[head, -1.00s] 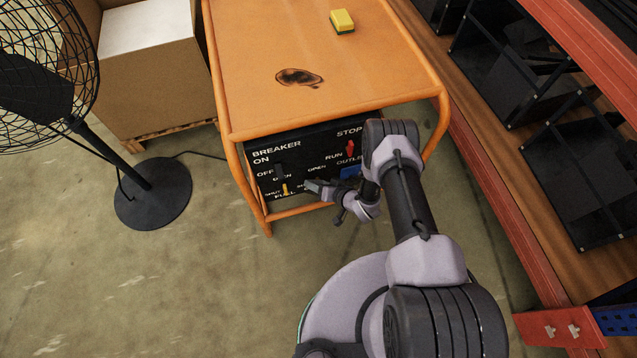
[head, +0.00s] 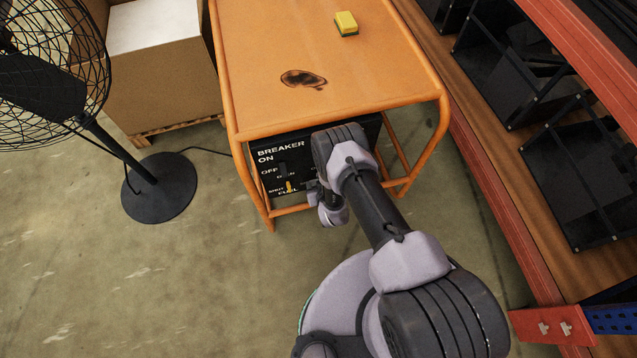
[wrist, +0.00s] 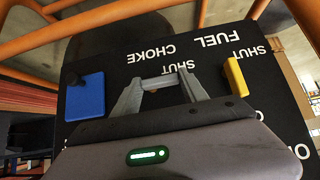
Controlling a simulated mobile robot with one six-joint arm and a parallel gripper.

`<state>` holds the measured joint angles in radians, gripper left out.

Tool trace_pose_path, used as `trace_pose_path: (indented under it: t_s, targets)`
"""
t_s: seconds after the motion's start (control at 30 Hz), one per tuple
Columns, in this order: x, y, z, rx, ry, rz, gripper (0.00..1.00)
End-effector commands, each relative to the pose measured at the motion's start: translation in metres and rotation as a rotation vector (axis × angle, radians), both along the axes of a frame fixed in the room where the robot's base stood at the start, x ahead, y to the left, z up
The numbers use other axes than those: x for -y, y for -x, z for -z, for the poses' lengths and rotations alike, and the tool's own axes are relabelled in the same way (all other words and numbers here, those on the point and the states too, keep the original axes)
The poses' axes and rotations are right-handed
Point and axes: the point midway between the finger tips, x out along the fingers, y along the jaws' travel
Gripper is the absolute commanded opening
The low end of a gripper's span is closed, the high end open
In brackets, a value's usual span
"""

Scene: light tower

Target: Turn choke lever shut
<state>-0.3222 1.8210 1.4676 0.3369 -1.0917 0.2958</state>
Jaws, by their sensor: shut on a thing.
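The upside-down CHOKE and SHUT labels show just beyond my fingertips in the wrist view. My gripper (wrist: 161,84) is shut at that spot, close against the black control panel (wrist: 108,70). In the head view the panel (head: 268,183) is on the generator's front, and my wrist covers its middle and right, hiding the choke area. The yellow fuel lever (wrist: 236,77) stands to the right of my fingers in the wrist view; it also shows in the head view (head: 289,186).
A blue outlet cover (wrist: 84,97) is left of my fingers. The generator's orange frame (head: 240,185) surrounds the panel. A sponge (head: 346,23) lies on top. A fan (head: 159,188) stands left, a shelf rack (head: 478,180) right.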

Motion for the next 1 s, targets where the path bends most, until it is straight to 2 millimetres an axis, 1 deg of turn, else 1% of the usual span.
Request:
trace_pose_path:
  t_s: [0.43,0.47,0.5,0.57,0.87,0.97,1.0]
  targets:
    - [0.0,0.002,0.001,-0.001,0.011,0.0,0.1]
    - [0.0,0.002,0.001,-0.001,0.011,0.0,0.53]
    - [0.0,0.002,0.001,-0.001,0.011,0.0,0.61]
    - [0.0,0.001,0.001,0.0,0.01,0.0,0.72]
    - [0.0,0.001,0.0,0.002,0.01,0.0,0.73]
    - [0.001,0.005,-0.007,0.002,0.01,0.0,0.73]
    - [0.003,0.01,-0.012,0.0,0.01,0.0,0.73]
